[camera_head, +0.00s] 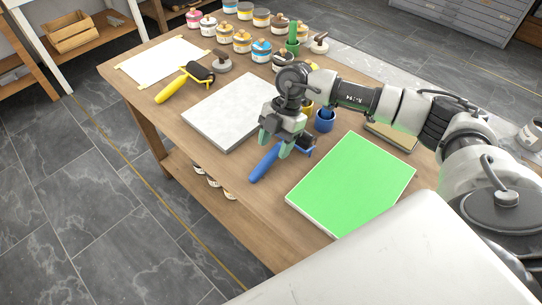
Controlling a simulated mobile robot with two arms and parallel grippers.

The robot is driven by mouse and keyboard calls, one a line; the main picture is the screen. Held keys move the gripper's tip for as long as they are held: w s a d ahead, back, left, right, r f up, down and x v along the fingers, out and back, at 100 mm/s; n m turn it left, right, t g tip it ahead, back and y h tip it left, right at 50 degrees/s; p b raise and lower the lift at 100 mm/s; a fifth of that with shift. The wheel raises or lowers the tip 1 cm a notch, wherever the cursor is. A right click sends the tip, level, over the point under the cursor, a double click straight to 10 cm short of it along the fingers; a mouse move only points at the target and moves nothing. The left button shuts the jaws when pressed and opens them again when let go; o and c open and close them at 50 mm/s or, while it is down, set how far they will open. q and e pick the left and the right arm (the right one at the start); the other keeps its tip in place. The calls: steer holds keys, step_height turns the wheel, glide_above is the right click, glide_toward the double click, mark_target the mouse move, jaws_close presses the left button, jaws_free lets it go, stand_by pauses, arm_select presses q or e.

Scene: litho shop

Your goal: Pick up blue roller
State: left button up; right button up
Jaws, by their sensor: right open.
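The blue roller (265,163) lies on the wooden table between the grey stone slab and the green slab. Its blue handle points toward the table's front edge, and its dark roller end is partly hidden behind my right gripper. My right gripper (276,148) is open, with its fingers pointing down over the roller near the top of the handle. I cannot tell whether the fingers touch it. My left gripper is not in view.
A grey slab (231,112) lies left of the roller and a green slab (352,184) right of it. A yellow roller (171,91), several ink cans and a blue cup (325,121) stand or lie farther back. The table's front edge is close to the handle.

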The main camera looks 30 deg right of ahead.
mark_target(273, 151)
steer(key=x, duration=0.4)
jaws_close()
